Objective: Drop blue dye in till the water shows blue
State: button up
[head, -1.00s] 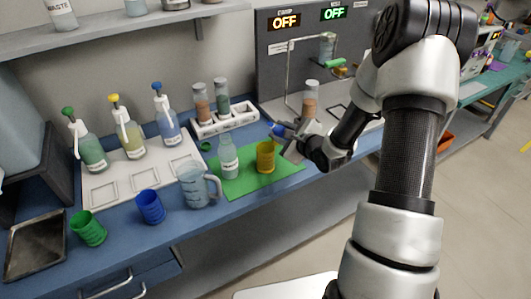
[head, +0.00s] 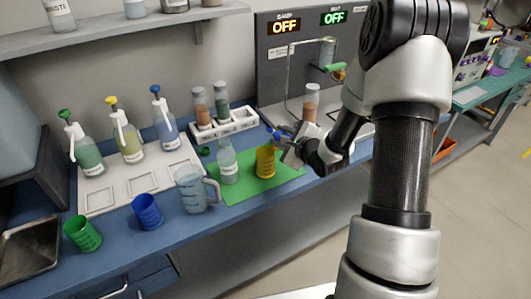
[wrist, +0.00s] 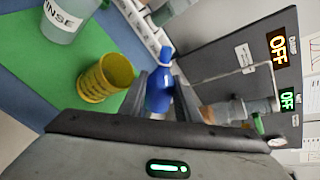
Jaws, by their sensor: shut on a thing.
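My gripper (wrist: 165,95) is shut on a small blue bottle (wrist: 160,90) with a blue cap; its blue tip also shows in the head view (head: 275,134). The bottle is just behind and above a yellow cup (head: 265,162), apart from it. The yellow cup (wrist: 105,78) stands upright on a green mat (head: 240,187). A clear bottle labelled RINSE (wrist: 68,18) stands beside the cup on the mat. A clear jug (head: 192,190) stands at the mat's left edge. I cannot tell what the yellow cup holds.
Green (head: 82,232) and blue (head: 147,212) cups stand at the bench's front left. Pump bottles with green, yellow and blue tops stand on a white tray (head: 140,185). A rack (head: 228,125) holds two vials. A grey panel (head: 300,60) with OFF displays stands behind my gripper.

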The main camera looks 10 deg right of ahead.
jog(key=shift+d+f+n+b, duration=0.1)
jog(key=shift+f+n+b, duration=0.25)
jog(key=shift+b, duration=0.7)
dwell(0.6)
jog(key=shift+d+r+n+h+b, duration=0.2)
jog(key=shift+r+n+h+b, duration=0.45)
jog(key=shift+b, duration=0.35)
dwell(1.5)
jog(key=shift+d+f+n+h+b, duration=0.1)
jog(key=shift+f+n+h+b, duration=0.65)
jog(key=shift+b, duration=1.5)
dwell(1.6)
